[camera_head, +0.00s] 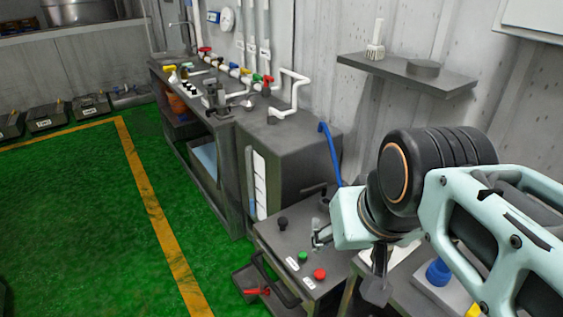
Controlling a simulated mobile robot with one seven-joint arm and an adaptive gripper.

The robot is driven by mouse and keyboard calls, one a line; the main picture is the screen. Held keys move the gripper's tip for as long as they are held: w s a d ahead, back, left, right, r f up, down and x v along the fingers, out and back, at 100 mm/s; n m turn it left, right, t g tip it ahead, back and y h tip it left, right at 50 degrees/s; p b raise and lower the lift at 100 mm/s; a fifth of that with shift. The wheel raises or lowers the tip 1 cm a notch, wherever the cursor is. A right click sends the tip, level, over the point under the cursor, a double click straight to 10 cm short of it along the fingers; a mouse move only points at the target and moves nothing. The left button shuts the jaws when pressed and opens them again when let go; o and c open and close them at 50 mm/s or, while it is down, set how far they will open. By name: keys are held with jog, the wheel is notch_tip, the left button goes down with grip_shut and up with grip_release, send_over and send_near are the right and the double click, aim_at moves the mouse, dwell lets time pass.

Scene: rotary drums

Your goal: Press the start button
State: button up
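A dark grey control panel (278,247) stands at the lower middle in the head view. On its top are a green button (303,257), probably the start button, and a red button (320,274) to the right of it and nearer. White labels lie beside both buttons, too small to read. A black knob (282,224) stands farther back on the panel. My gripper (376,290) hangs from my pale wrist, right of the red button and apart from both buttons. Its fingers are dark and overlap in this view, so their opening is unclear.
A dark cabinet (290,145) with a blue hose (330,152) stands behind the panel. An open drawer-like box (250,280) with a red handle is at its front left. A wall shelf (405,72) is above. Green floor (70,220) at left is free.

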jog(key=shift+d, duration=0.2)
jog(key=shift+c, duration=0.6)
grip_shut()
dwell(0.7)
